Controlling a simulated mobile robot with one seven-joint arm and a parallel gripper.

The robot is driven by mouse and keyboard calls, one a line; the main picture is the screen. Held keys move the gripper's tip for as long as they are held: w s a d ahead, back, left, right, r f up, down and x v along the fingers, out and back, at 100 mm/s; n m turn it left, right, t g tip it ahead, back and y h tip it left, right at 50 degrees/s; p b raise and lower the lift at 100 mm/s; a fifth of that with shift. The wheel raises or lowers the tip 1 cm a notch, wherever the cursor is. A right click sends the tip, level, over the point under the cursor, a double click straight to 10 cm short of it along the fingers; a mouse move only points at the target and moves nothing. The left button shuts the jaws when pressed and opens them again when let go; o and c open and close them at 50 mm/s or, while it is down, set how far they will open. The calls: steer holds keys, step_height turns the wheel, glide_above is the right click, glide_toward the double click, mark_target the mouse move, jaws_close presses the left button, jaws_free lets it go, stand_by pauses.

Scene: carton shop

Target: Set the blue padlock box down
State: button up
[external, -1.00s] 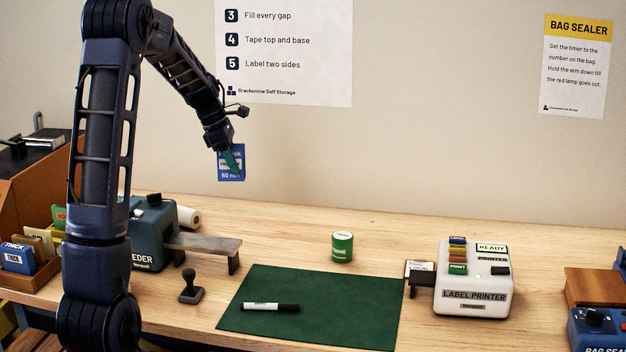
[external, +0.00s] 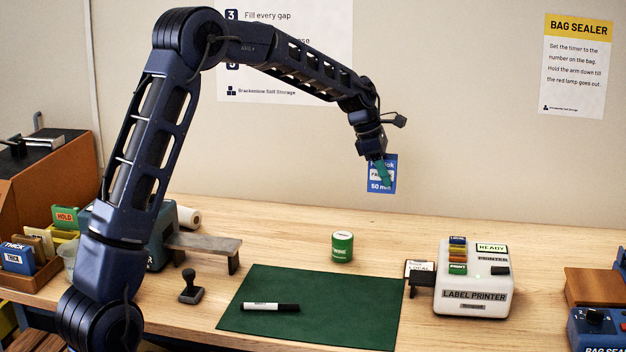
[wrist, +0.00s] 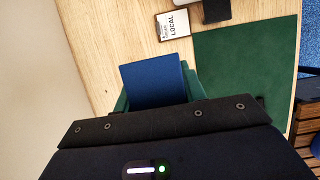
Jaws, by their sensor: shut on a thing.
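The blue padlock box (external: 375,187) hangs upright from my gripper (external: 381,170), high above the back of the bench. My gripper is shut on the box, with one green finger across its front face. In the wrist view, the blue top of the box (wrist: 153,83) shows between the green fingers, partly hidden by the gripper body below it. The green mat (external: 345,290) lies on the bench, lower and nearer the camera than the box.
A green round tin (external: 342,246) stands behind the mat. The label printer (external: 473,295) stands right of the mat, with a LOCAL label at its outlet. A black and white marker (external: 270,307) lies on the mat. A stamp (external: 191,290) stands left of it. Much of the mat is clear.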

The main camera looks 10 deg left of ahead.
steer(key=shift+s+d+f, duration=0.1)
steer(key=shift+s+d, duration=0.05)
steer(key=shift+d, duration=0.4)
steer(key=shift+s+d, duration=0.15)
steer(key=shift+d, duration=0.35)
step_height(320, 180, down, 20)
steer(key=shift+d+r, duration=0.1)
steer(key=shift+r, duration=0.05)
steer(key=shift+f, duration=0.2)
steer(key=o, duration=1.1)
steer(key=shift+r, duration=0.1)
